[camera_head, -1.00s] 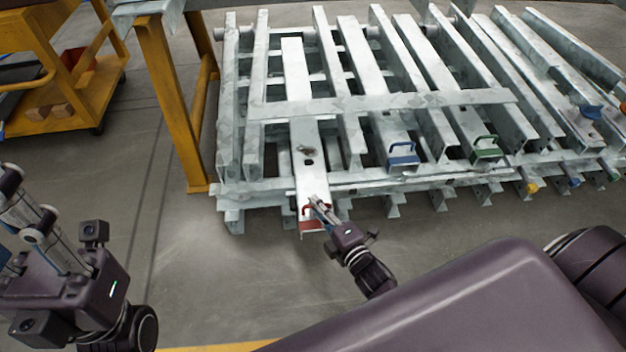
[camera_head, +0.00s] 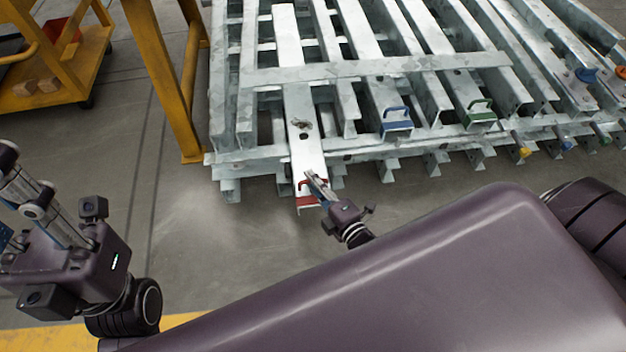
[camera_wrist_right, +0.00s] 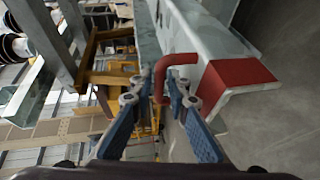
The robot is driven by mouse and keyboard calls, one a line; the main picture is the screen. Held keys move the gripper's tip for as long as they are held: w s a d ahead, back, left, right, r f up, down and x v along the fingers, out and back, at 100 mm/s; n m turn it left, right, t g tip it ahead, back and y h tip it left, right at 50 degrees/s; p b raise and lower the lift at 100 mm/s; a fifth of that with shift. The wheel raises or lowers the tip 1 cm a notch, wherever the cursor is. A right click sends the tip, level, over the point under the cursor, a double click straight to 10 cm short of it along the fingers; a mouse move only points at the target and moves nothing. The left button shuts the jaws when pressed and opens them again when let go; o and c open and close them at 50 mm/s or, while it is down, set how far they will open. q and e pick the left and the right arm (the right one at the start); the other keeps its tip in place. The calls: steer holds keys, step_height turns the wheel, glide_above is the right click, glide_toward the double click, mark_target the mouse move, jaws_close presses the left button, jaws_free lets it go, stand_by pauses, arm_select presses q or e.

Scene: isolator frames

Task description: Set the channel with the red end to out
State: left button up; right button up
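The channel with the red end (camera_head: 295,100) lies lengthwise in the rack, its red end (camera_head: 309,203) sticking out past the front beam. My right gripper (camera_head: 313,183) is at that end, fingers on the red handle (camera_wrist_right: 173,61).
The floor before the rack is clear.

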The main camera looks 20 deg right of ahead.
steer(key=v, duration=1.2)
